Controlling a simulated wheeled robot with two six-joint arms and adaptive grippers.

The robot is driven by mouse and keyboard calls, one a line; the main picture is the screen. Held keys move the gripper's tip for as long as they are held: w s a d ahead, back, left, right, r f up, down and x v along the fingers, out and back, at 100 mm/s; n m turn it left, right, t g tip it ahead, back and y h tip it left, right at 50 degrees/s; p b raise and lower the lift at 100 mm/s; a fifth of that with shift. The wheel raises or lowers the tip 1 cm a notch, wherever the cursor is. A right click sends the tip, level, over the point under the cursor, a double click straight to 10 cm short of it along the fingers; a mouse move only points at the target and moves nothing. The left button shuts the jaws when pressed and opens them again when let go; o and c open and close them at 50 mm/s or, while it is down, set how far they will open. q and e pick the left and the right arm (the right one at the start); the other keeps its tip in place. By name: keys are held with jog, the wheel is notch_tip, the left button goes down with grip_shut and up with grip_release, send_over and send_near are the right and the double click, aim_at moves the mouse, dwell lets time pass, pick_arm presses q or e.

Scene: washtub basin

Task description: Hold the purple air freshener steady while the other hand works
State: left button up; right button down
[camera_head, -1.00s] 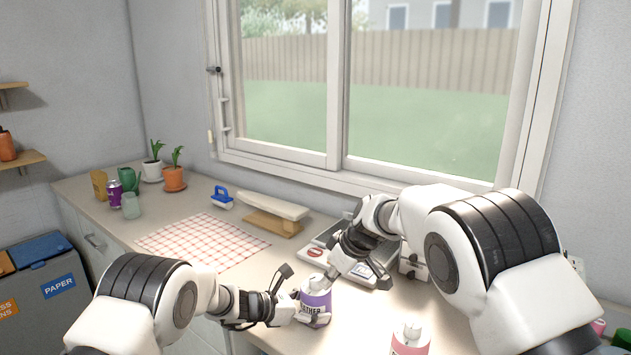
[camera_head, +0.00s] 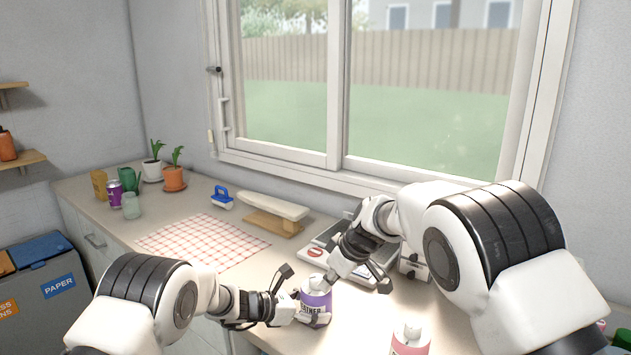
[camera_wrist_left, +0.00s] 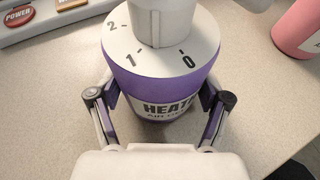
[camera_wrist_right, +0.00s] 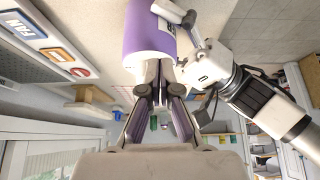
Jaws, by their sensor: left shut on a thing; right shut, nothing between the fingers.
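The purple air freshener (camera_head: 317,302) stands upright at the counter's front. In the left wrist view its grey-white top (camera_wrist_left: 195,45) has a dial marked 0, 1, 2 around a raised pale knob (camera_wrist_left: 158,22). My left gripper (camera_head: 300,308) is shut on its body, with one finger on each side in the left wrist view (camera_wrist_left: 160,98). My right gripper (camera_head: 332,279) is shut and empty, its fingertips close to the freshener's top. In the right wrist view the closed fingertips (camera_wrist_right: 155,72) are beside the pale top edge; I cannot tell whether they touch.
A pink container (camera_head: 410,340) stands to the right. A panel with labelled buttons (camera_wrist_right: 50,45) lies behind the freshener.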

notch_tip(320, 180, up, 6)
dwell(0.4)
jog(key=shift+d, duration=0.1)
notch_tip(320, 180, down, 6)
jog(key=w+d, duration=0.1)
jog(key=w, duration=0.1)
jog(key=shift+w, duration=0.2)
jog(key=shift+a, duration=0.1)
dwell(0.8)
jog(key=shift+s, duration=0.15)
jog(key=shift+s+a, duration=0.5)
jog(key=shift+s, duration=0.1)
